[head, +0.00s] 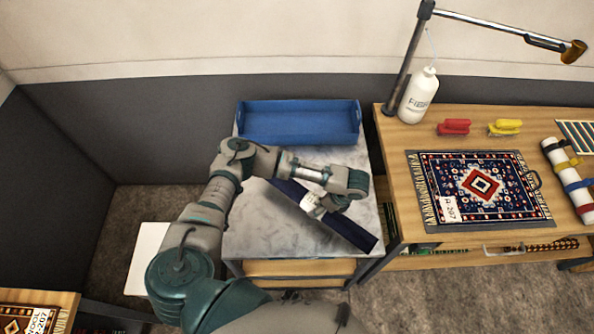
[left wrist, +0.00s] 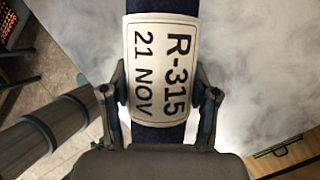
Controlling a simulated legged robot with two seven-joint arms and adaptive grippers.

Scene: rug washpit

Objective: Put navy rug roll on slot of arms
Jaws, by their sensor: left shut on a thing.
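The navy rug roll (head: 350,230) lies diagonally over the grey marbled tabletop. I cannot tell whether it touches the top or is held just above it. My left gripper (head: 325,203) is shut around its middle, over a white label. In the left wrist view the navy roll (left wrist: 160,136) runs upright between the two fingers of the left gripper (left wrist: 162,98). Its label (left wrist: 165,65) reads R-315, 21 NOV. The forearm hides part of the roll in the head view. I cannot make out a slot of arms. My right gripper is not in view.
A blue tray (head: 300,124) stands at the table's back. The wooden bench (head: 395,150) at right holds a patterned rug (head: 480,190), red brush (head: 454,127), yellow brush (head: 505,127), white bottle (head: 418,97) and strapped white roll (head: 568,180). A lamp-like arm (head: 500,30) overhangs it.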

